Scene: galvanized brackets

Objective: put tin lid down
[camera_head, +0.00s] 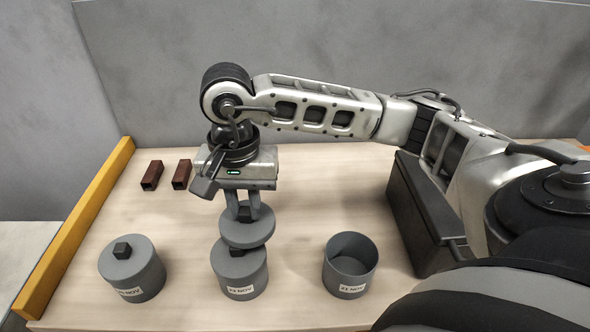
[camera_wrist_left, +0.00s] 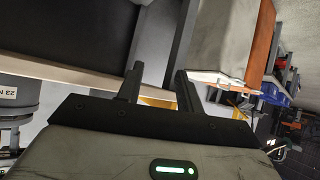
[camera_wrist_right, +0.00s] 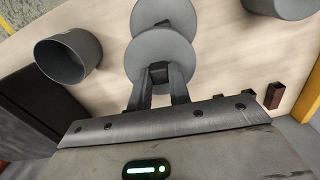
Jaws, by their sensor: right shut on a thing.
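My right gripper (camera_head: 242,205) is shut on the dark knob of a round grey tin lid (camera_head: 248,232). It holds the lid just above the middle tin (camera_head: 240,280); the lid also shows in the right wrist view (camera_wrist_right: 160,50). The middle tin's top looks closed, with a dark knob partly hidden under the held lid. The left tin (camera_head: 135,275) has a lid with a dark knob on. The right tin (camera_head: 350,265) stands open and looks empty, also in the right wrist view (camera_wrist_right: 68,55). My left gripper (camera_wrist_left: 157,85) is open and empty.
A dark box (camera_head: 420,215) stands right of the open tin. The table behind the open tin is clear.

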